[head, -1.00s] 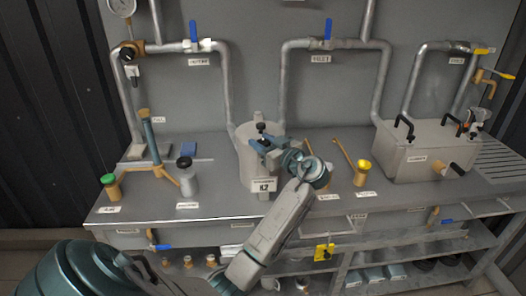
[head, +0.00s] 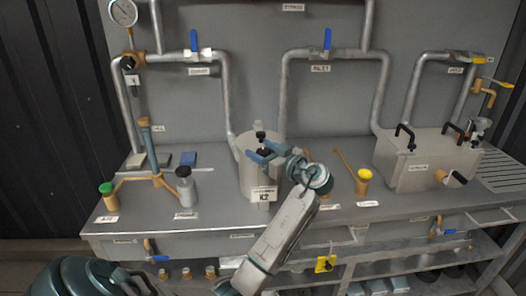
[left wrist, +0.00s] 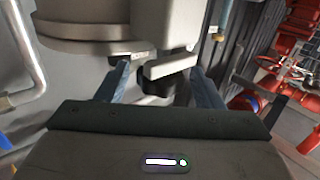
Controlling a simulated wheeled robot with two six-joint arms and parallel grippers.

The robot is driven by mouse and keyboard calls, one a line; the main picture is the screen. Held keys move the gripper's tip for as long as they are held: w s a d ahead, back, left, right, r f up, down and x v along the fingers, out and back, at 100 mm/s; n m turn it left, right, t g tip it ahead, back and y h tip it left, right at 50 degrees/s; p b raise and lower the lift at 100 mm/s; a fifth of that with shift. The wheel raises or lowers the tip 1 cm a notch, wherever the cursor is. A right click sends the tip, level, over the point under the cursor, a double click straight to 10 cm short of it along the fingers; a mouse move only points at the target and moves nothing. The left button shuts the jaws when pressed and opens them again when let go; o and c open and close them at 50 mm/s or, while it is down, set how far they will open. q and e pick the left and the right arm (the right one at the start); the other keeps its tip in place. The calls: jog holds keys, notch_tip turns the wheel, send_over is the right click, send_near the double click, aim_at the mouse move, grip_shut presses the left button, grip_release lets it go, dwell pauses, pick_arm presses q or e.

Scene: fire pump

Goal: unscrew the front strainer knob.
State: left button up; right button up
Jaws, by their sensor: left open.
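The strainer is a pale grey cylindrical pot (head: 257,178) with a K2 label (head: 264,194), standing mid-bench. One black knob (head: 260,136) shows at the far side of its top. The front strainer knob is black and shows in the left wrist view (left wrist: 158,84) under a pale bracket, between my two blue fingers. My left gripper (head: 261,151) is open at the strainer's upper front, and its fingers also show in the left wrist view (left wrist: 162,88). They stand on either side of the knob with gaps, apparently not touching it. My right gripper is not in view.
A grey bottle with a black cap (head: 187,185) and brass fittings stand left of the strainer. A yellow-topped brass piece (head: 363,181) and a grey box with black handles (head: 420,165) stand right. Pipes with blue-handled valves (head: 327,40) rise behind.

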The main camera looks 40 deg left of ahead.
pick_arm(q)
jog(key=shift+d, duration=0.2)
jog(key=d+b, duration=0.3)
jog(key=d, duration=0.7)
jog(key=shift+s+d, duration=0.2)
jog(key=shift+s, duration=0.05)
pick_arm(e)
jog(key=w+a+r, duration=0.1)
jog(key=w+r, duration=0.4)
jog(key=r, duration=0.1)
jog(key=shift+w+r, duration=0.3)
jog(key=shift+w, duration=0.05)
